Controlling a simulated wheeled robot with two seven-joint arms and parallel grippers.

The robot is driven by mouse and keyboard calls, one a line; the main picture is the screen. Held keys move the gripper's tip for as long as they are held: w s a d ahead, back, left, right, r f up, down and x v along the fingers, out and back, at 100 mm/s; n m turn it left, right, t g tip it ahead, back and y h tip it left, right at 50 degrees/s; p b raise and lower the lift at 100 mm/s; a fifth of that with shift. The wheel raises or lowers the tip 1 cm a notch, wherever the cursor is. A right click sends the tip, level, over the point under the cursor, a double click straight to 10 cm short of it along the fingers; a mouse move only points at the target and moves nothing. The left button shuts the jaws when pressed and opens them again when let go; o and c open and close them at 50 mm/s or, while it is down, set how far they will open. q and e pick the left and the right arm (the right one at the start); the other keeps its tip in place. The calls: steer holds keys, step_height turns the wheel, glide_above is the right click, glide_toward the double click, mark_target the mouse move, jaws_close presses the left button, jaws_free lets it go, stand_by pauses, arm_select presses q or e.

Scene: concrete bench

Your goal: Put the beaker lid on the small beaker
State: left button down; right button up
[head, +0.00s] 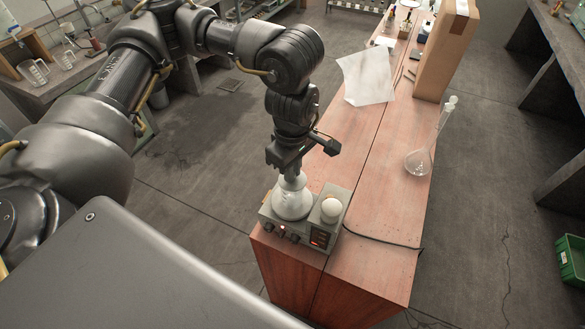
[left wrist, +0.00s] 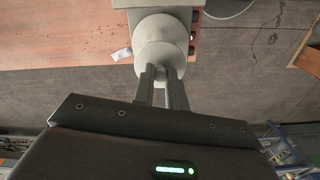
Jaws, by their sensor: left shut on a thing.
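My left gripper (head: 289,174) points down over the near end of the wooden bench and is shut on the narrow neck of a pale white, cone-shaped piece (head: 292,203). This piece seems to be the beaker lid. In the left wrist view its round, pale body (left wrist: 160,50) shows just beyond the two fingertips (left wrist: 163,74). It is at or just over the top of a grey box-shaped device; I cannot tell whether it touches. A small white round-topped thing (head: 331,208) stands on the device at the right. I cannot clearly identify the small beaker; it may be hidden under the piece.
The grey device (head: 318,236) has knobs and a red display, with a dark cable running right. A white sheet (head: 367,78) and a tall cardboard box (head: 445,50) are farther back. The middle is mostly clear.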

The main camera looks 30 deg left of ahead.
arm_select(q)
steer(key=shift+f, duration=0.2)
steer(key=c, duration=0.9)
jaws_free()
steer(key=shift+c, duration=0.2)
steer(key=shift+r, duration=0.1)
steer(key=shift+r, duration=0.2)
steer(key=shift+r+p, duration=2.35)
steer(key=shift+r, duration=0.9)
